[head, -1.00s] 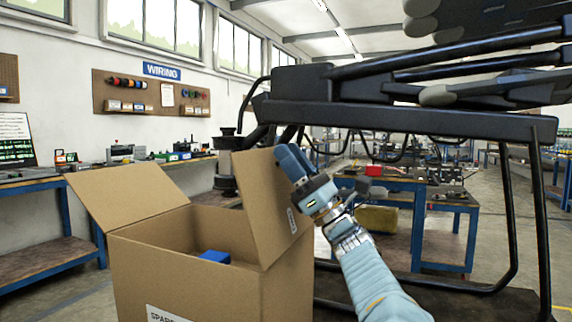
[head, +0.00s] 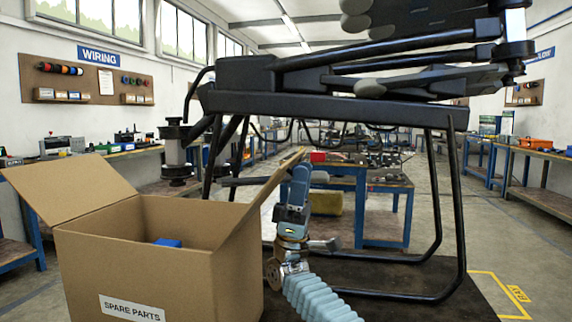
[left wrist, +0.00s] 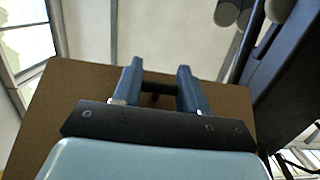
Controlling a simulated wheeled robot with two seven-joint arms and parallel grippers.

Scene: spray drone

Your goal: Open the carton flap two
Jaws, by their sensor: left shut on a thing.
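An open cardboard carton (head: 130,262) labelled SPARE PARTS stands at the lower left of the head view. Its left flap (head: 68,190) is folded outward. Its right flap (head: 262,200) leans up and outward to the right. My left gripper (head: 299,174) is at the upper outer edge of this right flap, shut on it. In the left wrist view the brown flap (left wrist: 60,105) spreads behind the two blue fingers (left wrist: 158,82); the exact contact is partly hidden. A blue thing (head: 167,242) lies inside the carton. My right gripper is not in view.
A black-framed drone (head: 340,107) stands close behind and right of the carton, its landing legs (head: 455,200) beside my arm. Workbenches (head: 365,190) stand farther back. Open floor lies to the right, with a yellow marking (head: 500,290).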

